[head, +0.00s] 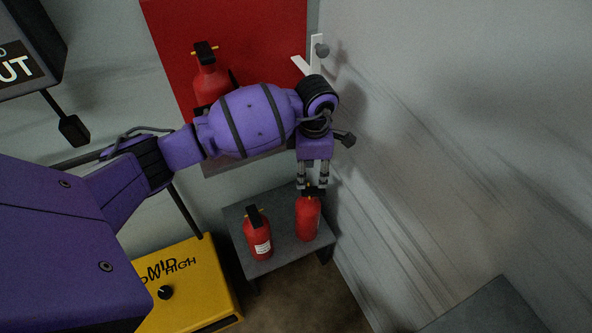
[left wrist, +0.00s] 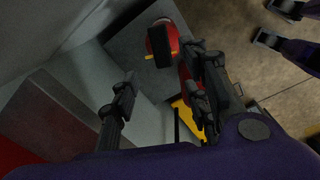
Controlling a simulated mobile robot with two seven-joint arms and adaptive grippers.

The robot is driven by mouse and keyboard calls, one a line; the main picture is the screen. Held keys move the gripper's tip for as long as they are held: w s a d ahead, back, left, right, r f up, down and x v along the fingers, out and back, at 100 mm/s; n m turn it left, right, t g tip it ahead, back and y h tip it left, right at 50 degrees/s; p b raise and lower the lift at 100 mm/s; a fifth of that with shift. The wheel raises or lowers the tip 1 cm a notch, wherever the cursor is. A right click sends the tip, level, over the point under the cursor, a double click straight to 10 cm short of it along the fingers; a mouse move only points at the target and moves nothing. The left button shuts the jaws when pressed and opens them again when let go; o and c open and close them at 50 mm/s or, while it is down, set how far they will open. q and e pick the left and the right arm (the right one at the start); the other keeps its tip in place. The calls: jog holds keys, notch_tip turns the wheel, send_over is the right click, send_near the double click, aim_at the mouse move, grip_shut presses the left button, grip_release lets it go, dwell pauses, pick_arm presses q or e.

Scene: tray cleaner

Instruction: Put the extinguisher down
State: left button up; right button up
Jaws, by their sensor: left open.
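A red extinguisher (head: 307,219) with a black top stands upright on the right of a small grey table (head: 284,258). My left gripper (head: 312,186) is open directly above it, its fingers at the black top. In the left wrist view the open fingers (left wrist: 163,86) are apart with nothing held between them. The extinguisher's black top (left wrist: 160,44) shows beyond the fingertips. A second red extinguisher (head: 259,240) with a white label stands to its left on the table. In the left wrist view it is partly hidden behind one finger.
Another red extinguisher (head: 210,82) is at the red wall panel (head: 275,55), partly behind my arm. A yellow box (head: 205,290) stands left of the table. The grey wall (head: 450,130) is close on the right. Bare floor shows in front of the table.

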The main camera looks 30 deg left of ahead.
pick_arm(q)
notch_tip(320, 180, up, 2)
jog(key=shift+r+p, duration=0.25)
jog(key=shift+p, duration=0.25)
jog(key=shift+s, duration=0.1)
